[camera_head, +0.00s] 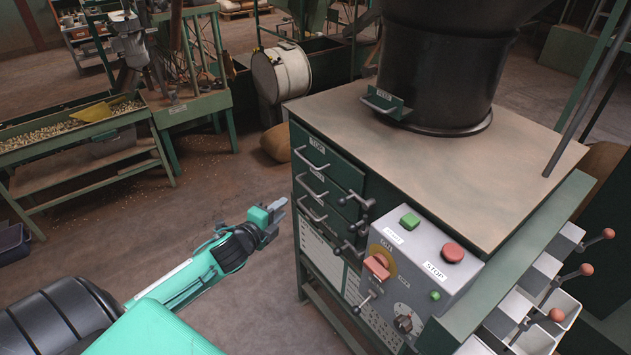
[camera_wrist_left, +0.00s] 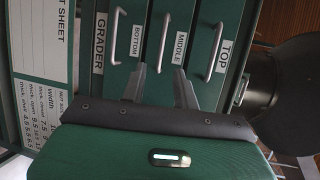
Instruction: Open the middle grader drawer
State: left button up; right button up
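The green grader cabinet has three drawers stacked on its left face, each with a light bar handle, and all look shut. The middle drawer (camera_head: 334,189) sits between the top drawer (camera_head: 329,160) and the bottom drawer (camera_head: 324,218). In the left wrist view the drawers appear turned sideways; the labelled middle drawer (camera_wrist_left: 176,45) and its handle (camera_wrist_left: 164,40) are straight ahead. My left gripper (camera_head: 281,208) is just left of the cabinet. Its fingers (camera_wrist_left: 161,70) are apart and empty, with the handle's near end lined up between their tips; contact cannot be told. My right gripper is out of view.
A control box (camera_head: 418,262) with start and stop buttons and several dark knobs project from the cabinet's front. A black hopper (camera_head: 440,75) stands on the cabinet top (camera_head: 350,112). A trough of nuts (camera_head: 75,130) stands at left. The floor between is clear.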

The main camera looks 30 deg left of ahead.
aim_at(306, 188)
pick_arm(q)
jog(key=shift+w+f+p, duration=0.35)
jog(key=shift+w+p, duration=0.25)
jog(key=shift+w, duration=1.65)
jog(key=shift+w+f+p, duration=0.35)
jog(key=shift+w+p, duration=0.25)
jog(key=shift+w, duration=1.7)
jog(key=shift+w+f+p, duration=0.35)
jog(key=shift+w+p, duration=0.25)
jog(key=shift+w, duration=1.65)
grip_shut()
